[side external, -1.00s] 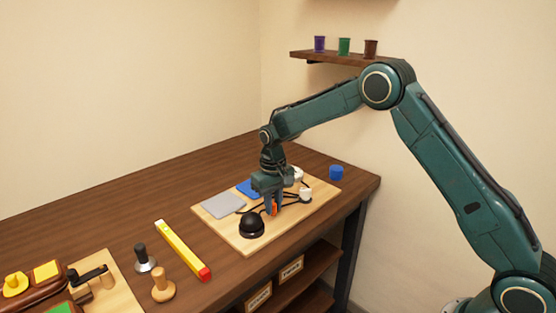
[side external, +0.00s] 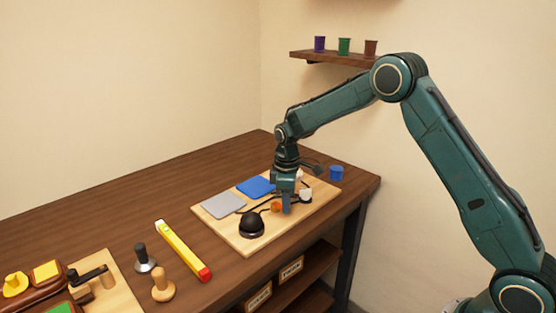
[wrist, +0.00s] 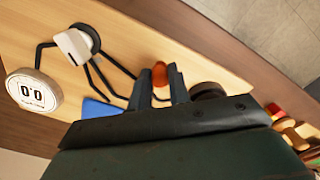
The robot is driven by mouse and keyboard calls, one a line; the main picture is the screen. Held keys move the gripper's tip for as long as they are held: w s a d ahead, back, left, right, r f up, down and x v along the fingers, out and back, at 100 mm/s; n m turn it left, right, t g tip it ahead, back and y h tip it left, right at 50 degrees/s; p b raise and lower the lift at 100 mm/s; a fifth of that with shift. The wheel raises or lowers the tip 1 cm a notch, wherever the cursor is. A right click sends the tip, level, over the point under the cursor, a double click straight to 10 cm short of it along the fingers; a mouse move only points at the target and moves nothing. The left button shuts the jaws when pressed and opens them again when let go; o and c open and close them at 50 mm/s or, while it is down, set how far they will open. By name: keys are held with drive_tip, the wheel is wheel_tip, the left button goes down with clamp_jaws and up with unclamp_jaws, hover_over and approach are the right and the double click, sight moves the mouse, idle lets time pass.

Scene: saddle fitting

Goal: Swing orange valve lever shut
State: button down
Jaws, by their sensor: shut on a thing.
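The orange valve lever (side external: 276,206) is on the light wooden board (side external: 250,248), beside the black dome (side external: 251,225). In the wrist view the lever's orange end (wrist: 168,76) shows between my two fingers. My gripper (side external: 287,208) points down low over the board and is shut on the lever; it also shows in the wrist view (wrist: 161,88). The fingers hide part of the lever, and its pivot cannot be made out.
Black hoses, a white-capped fitting (wrist: 73,46) and a round gauge (wrist: 34,92) reading 0.0 are near my gripper. Grey (side external: 223,205) and blue (side external: 255,187) pads lie behind on the board. A blue cup (side external: 336,172) stands by the far edge.

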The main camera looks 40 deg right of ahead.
drive_tip(key=shift+d+n, duration=0.2)
drive_tip(key=shift+n, duration=0.3)
drive_tip(key=c, duration=1.3)
unclamp_jaws()
wheel_tip(320, 180, up, 14)
drive_tip(key=shift+f, duration=0.1)
drive_tip(key=shift+s, duration=0.1)
